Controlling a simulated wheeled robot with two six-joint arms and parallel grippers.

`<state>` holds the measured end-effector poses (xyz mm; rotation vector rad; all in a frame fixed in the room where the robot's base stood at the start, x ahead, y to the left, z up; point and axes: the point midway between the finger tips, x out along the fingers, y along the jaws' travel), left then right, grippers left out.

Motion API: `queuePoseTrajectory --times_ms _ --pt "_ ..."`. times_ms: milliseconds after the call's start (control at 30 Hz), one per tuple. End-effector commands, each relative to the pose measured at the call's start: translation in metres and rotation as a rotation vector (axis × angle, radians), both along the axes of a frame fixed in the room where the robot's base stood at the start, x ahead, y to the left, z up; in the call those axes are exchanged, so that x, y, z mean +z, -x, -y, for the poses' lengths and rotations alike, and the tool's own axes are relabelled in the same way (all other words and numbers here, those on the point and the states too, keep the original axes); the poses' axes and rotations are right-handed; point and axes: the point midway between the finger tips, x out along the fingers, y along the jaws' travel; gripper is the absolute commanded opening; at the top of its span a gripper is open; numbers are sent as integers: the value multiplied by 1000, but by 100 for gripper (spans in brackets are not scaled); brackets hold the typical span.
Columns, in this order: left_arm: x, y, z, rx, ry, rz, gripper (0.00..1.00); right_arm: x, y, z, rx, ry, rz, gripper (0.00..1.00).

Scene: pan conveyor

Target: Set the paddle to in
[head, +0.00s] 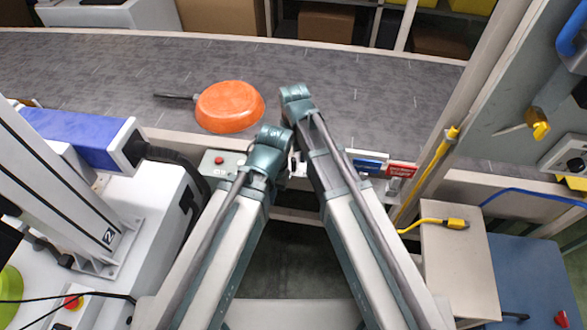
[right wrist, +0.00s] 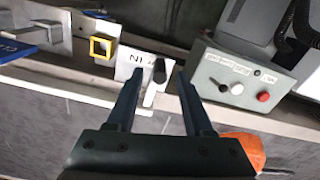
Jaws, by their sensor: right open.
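A white plate (right wrist: 128,68) with the letters IN, upside down in the right wrist view, is fixed on the pale rail beside the conveyor. A dark paddle (right wrist: 159,71) stands at the plate's right part, with a pale piece below it. I cannot tell its setting for sure. My right gripper (right wrist: 160,74) is open, with one finger on each side of the paddle and a gap to each. I cannot tell how far the fingertips are above the plate. In the head view the plate and paddle are largely hidden by my arms. My left gripper does not show.
A grey box (right wrist: 218,72) with knobs and a red button is right of the plate in the right wrist view. A yellow square frame (right wrist: 103,47) is on its left. An orange pan (head: 230,107) lies on the grey conveyor (head: 380,100). Blue and red signs (head: 402,170) stand nearby.

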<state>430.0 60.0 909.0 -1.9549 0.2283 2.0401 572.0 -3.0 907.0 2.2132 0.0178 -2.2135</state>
Motion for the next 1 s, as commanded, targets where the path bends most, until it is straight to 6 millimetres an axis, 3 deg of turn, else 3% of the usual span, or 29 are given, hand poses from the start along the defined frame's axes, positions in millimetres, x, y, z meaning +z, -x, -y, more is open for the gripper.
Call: queuePoseTrajectory --times_ms 33,200,533,567,833,1000 --pt "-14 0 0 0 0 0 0 -14 0 0 0 0 0 52" --pt "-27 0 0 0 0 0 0 -27 0 0 0 0 0 52" --pt "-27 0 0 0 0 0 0 -27 0 0 0 0 0 52" --pt "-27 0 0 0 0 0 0 -27 0 0 0 0 0 50" --pt "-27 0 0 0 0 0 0 -27 0 0 0 0 0 2" --pt "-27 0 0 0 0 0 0 -27 0 0 0 0 0 0"
